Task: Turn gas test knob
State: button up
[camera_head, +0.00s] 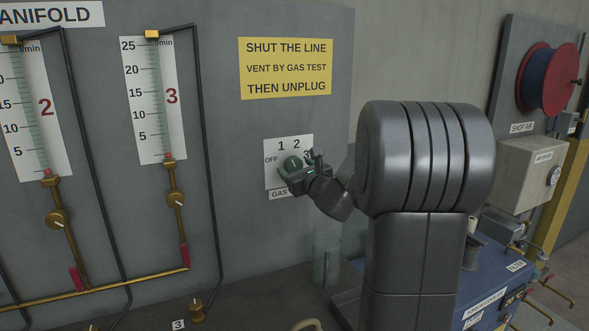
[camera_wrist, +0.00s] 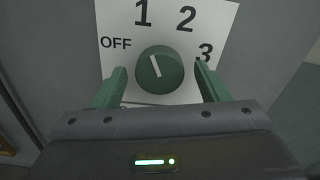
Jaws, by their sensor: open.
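The gas test knob (camera_wrist: 160,72) is a round green knob on a white dial plate (camera_wrist: 110,25) marked OFF, 1, 2 and 3. Its white pointer line leans slightly left of upright, between OFF and 1. My gripper (camera_wrist: 162,82) is open, with one green finger on each side of the knob's lower half. A gap shows between each finger and the knob. In the head view the knob (camera_head: 292,163) is partly covered by my gripper (camera_head: 300,172), which is at the plate on the grey panel. The label under the plate is partly hidden.
A yellow sign (camera_head: 286,68) above the plate reads shut the line, vent by gas test, then unplug. Flow tubes 2 (camera_head: 35,110) and 3 (camera_head: 160,100) with brass valves are at left.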

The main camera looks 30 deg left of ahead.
jog(key=b+v, duration=0.2)
jog(key=v, duration=1)
jog(key=shift+w, duration=0.1)
jog(key=p+x, duration=0.2)
jog(key=x, duration=1.2)
jog(key=shift+p, duration=0.4)
